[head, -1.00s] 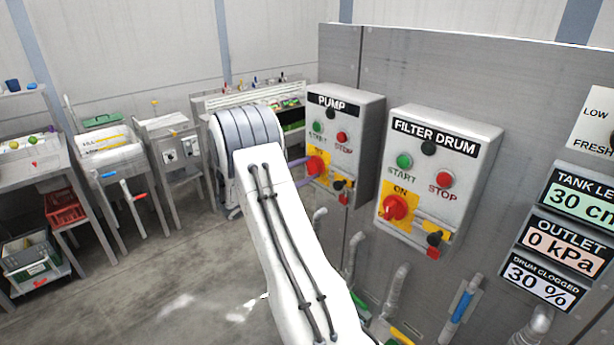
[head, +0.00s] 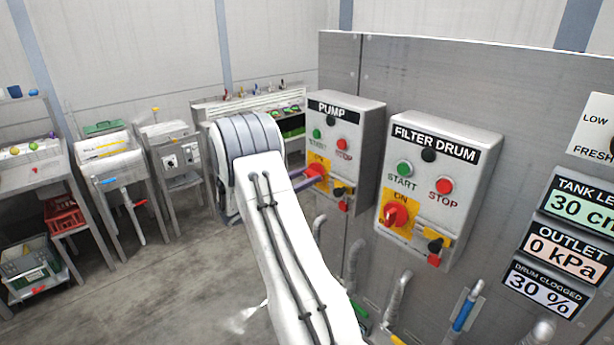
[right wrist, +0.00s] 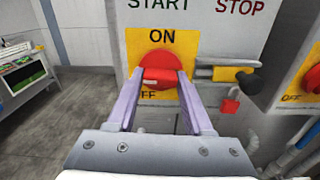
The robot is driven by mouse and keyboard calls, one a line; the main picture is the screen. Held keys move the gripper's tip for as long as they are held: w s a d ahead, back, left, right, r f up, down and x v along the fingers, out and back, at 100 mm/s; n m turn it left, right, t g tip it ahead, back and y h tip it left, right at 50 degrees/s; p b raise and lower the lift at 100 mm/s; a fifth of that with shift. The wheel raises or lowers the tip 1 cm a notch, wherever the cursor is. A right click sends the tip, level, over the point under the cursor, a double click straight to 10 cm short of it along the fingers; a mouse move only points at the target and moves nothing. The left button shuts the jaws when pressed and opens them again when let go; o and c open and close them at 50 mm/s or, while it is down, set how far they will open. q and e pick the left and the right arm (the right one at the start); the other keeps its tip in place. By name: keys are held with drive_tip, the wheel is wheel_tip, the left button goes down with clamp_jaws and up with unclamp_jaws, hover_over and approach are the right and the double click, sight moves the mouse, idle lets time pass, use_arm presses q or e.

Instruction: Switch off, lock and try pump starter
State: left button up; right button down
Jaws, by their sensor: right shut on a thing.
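The grey PUMP starter box (head: 373,130) hangs on the metal panel, with a green START button (head: 316,134), a red STOP button (head: 342,144) and a red rotary switch on a yellow plate marked ON and OFF. My right gripper (right wrist: 160,78) is shut on the red switch (right wrist: 157,64), with a purple finger on each side of its grip. The gripper also shows at the box in the head view. A yellow hasp piece with a black knob (right wrist: 248,81) and a small red tag-like block (right wrist: 230,106) sit right of the switch. My left gripper is out of view.
The similar FILTER DRUM box (head: 435,185) is just right, its red switch (head: 395,214) on a yellow plate. Displays (head: 567,246) stand further right. Pipes run below the boxes. Benches (head: 105,165) line the left; the floor (head: 170,270) between is clear.

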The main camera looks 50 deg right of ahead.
drive_tip(key=shift+f+n, duration=0.2)
drive_tip(key=shift+n, duration=0.3)
drive_tip(key=shift+c, duration=1.5)
unclamp_jaws()
drive_tip(key=shift+r, duration=0.1)
drive_tip(key=w+a+b, duration=0.1)
drive_tip(key=a+b, duration=0.3)
drive_tip(key=a, duration=0.6)
drive_tip(key=shift+a, duration=0.25)
